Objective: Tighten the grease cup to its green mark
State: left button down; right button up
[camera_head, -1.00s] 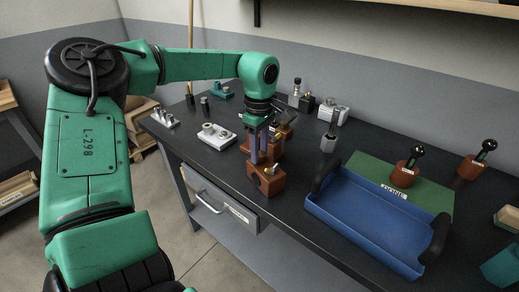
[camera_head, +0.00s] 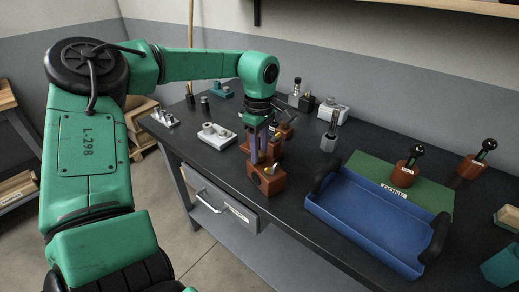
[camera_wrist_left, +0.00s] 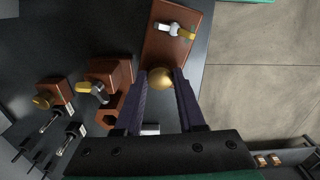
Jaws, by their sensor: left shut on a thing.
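The grease cup (camera_wrist_left: 160,78) is a small brass dome on a reddish-brown block (camera_wrist_left: 155,50). That block also shows near the front edge of the bench in the head view (camera_head: 267,182). My left gripper (camera_wrist_left: 163,80) points down over the block, its two dark fingers shut on the brass cup from both sides. In the head view the left gripper (camera_head: 263,155) hides most of the cup. I cannot make out a green mark on the block. A pale fitting with a yellow end (camera_wrist_left: 175,30) sits on the same block. My right gripper is not in view.
More brown blocks with brass fittings (camera_wrist_left: 108,75) stand close beside the left gripper. A blue tray (camera_head: 365,220) and a green mat (camera_head: 435,198) with a brown-based part lie to the right. Metal parts (camera_head: 213,135) stand behind left. A drawer (camera_head: 220,200) hangs under the bench edge.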

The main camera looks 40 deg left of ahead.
aim_at(260, 153)
pick_arm(q)
jog(key=c, duration=0.5)
grip_release()
jog(key=shift+r, duration=0.15)
notch_tip(260, 153, up, 14)
jog(key=shift+r, duration=0.2)
